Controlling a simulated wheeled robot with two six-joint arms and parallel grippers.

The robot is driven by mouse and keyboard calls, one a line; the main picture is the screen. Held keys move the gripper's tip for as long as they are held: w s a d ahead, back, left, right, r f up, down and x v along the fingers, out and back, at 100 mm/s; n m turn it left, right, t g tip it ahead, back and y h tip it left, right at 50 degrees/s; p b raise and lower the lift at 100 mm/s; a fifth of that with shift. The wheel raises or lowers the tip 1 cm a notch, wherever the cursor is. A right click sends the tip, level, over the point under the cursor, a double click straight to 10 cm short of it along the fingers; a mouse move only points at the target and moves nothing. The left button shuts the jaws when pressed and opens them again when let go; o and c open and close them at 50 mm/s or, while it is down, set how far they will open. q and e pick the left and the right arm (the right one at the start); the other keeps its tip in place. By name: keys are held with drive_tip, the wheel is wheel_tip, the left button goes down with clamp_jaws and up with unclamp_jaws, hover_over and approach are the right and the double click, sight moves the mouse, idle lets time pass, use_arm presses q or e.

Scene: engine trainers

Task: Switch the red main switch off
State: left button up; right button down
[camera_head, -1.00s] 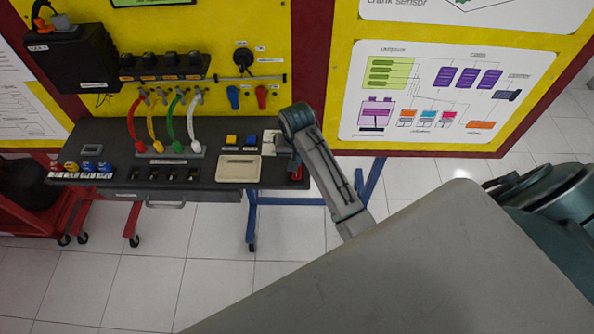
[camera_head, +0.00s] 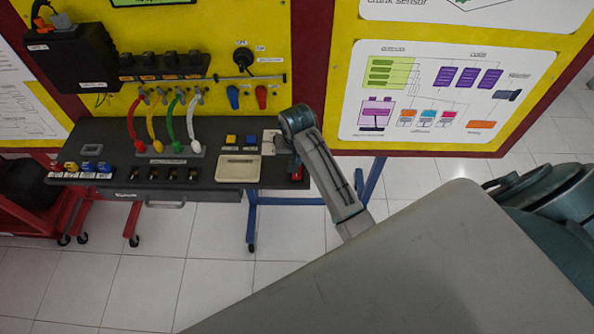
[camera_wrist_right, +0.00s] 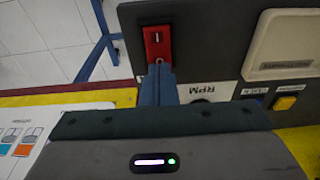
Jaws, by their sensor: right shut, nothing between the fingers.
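The red main switch (camera_wrist_right: 157,42) is a red rocker with a white mark, at the black console's edge in the right wrist view. In the head view a small part of the switch (camera_head: 296,174) shows beside my right gripper. My right gripper (camera_wrist_right: 159,70) is shut and empty, its tips at the switch's near edge. I cannot tell whether they touch it. In the head view the wrist hides the fingertips. My left gripper is not in view.
The black console (camera_head: 130,172) carries blue and yellow buttons, a beige panel (camera_head: 238,168) and several coloured cables. A yellow board (camera_head: 220,30) rises behind it. A chart panel (camera_head: 450,90) stands to the right. Tiled floor lies clear in front.

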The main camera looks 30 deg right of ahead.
drive_tip(key=shift+f, duration=0.6)
drive_tip(key=shift+r, duration=0.1)
drive_tip(key=shift+r+p, duration=0.5)
drive_tip(key=shift+r, duration=2.95)
drive_tip(key=shift+s, duration=0.1)
